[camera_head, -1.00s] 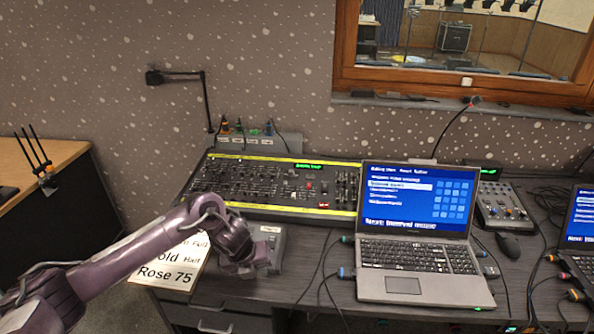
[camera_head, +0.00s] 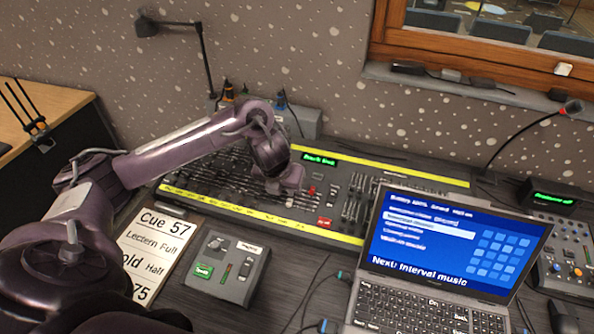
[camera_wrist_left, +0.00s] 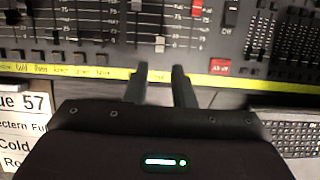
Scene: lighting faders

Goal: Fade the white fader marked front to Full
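The lighting console (camera_head: 345,185) stands on the desk, with rows of faders and a yellow label strip (camera_head: 215,205) along its front edge. My left gripper (camera_head: 288,190) is over the console's front middle. In the left wrist view its two fingers (camera_wrist_left: 160,75) are apart with nothing between them. A white fader cap (camera_wrist_left: 160,43) lies just beyond the fingertips, low in its slot near the printed scale. The label strip (camera_wrist_left: 60,71) shows handwritten names, too small to read surely, so I cannot confirm which is front. My right gripper is not in view.
A cue card (camera_head: 150,250) reading Cue 57, Lectern Full and a small grey button box (camera_head: 228,268) lie in front of the console. A laptop (camera_head: 440,260) stands at the right. A red button (camera_wrist_left: 220,67) is right of the fingers. A lamp (camera_head: 200,50) stands behind.

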